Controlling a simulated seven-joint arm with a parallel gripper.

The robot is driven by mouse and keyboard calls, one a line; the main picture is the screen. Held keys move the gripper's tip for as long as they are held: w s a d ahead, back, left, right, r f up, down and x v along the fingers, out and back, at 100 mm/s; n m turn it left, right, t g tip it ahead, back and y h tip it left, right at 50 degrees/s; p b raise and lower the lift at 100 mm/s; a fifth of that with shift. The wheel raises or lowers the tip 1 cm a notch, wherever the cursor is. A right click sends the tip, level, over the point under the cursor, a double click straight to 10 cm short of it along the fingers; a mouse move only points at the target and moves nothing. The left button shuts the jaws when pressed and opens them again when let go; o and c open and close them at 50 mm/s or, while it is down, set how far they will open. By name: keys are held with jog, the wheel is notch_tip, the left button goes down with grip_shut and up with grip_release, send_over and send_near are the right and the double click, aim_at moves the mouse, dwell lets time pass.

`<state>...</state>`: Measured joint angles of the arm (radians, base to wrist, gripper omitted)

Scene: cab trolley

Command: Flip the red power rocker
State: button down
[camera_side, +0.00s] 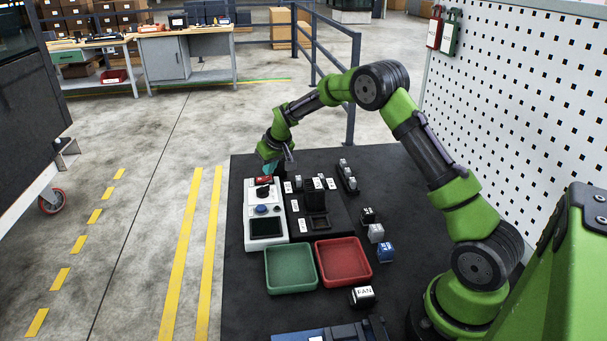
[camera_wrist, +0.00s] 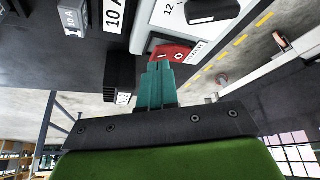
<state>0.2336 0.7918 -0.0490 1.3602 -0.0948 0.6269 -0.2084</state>
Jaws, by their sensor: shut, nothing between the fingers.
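The red power rocker (camera_wrist: 174,52) is set in the white panel, with "I" and "O" marks and a "POWER" label beside it in the wrist view. In the side view the red rocker (camera_side: 264,179) shows at the far end of the white control box (camera_side: 250,228). My gripper (camera_wrist: 158,66) has teal fingers, shut and empty, with their tips at the rocker's edge, nearest the "I" side. I cannot tell whether they touch it. In the side view my gripper (camera_side: 270,168) is just behind the rocker, partly hidden.
A black knob (camera_side: 263,192), blue button and dark screen share the control box. A black module board (camera_side: 318,205) adjoins it on the right. A green tray (camera_side: 290,287) and a red tray (camera_side: 368,275) sit in front. Loose labelled blocks (camera_side: 376,233) stand to the right.

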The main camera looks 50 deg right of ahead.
aim_at(270, 177)
jog(key=shift+f, duration=0.4)
jog(key=shift+r, duration=3.55)
jog(key=s+f, duration=0.1)
jog(key=s+a, duration=0.1)
jog(key=shift+s+a+f+m+g+y, duration=0.1)
jog(key=shift+s+f+m+g+y, duration=0.2)
jog(key=shift+s+f+m+g, duration=0.1)
jog(key=s+a+r+t+y, duration=0.1)
jog(key=s+a+r, duration=0.3)
jog(key=s, duration=0.6)
jog(key=s+a+r+t+y, duration=0.1)
jog(key=s+a+r, duration=0.4)
jog(key=s+a, duration=0.3)
jog(key=s+a+r+t, duration=0.1)
jog(key=s+a+r, duration=0.4)
jog(key=s, duration=0.8)
jog(key=shift+s+a+r+y, duration=0.15)
jog(key=shift+s+a+y, duration=0.25)
